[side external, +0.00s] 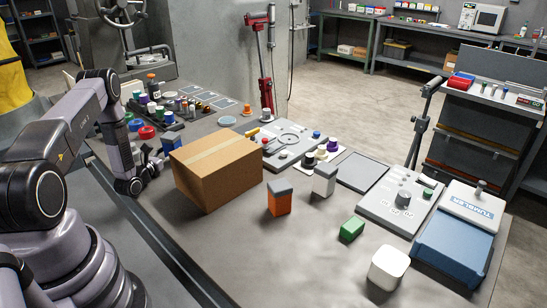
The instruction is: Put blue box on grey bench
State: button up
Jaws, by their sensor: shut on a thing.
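The blue box (171,143) shows just left of and behind the large cardboard box, its lower part partly hidden. My gripper (157,163) is low over the left part of the bench, shut on the blue box at its near side. The fingertips are small and partly hidden, so the exact contact is hard to see. The grey bench (310,255) fills the middle of the view. I cannot tell whether the blue box touches its surface.
The large cardboard box (215,170) stands close to the right of my gripper. An orange box (279,198), a grey-topped white box (325,180), a green box (352,229) and a white container (388,267) stand farther right. The front middle of the bench is clear.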

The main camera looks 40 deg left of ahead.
jog(key=shift+f, duration=0.65)
jog(key=o, duration=1.2)
jog(key=shift+r, duration=0.25)
jog(key=v, duration=0.5)
jog(key=r+v, duration=0.1)
jog(key=v, duration=0.1)
jog(key=shift+s+d, duration=0.15)
jog(key=shift+s, duration=0.1)
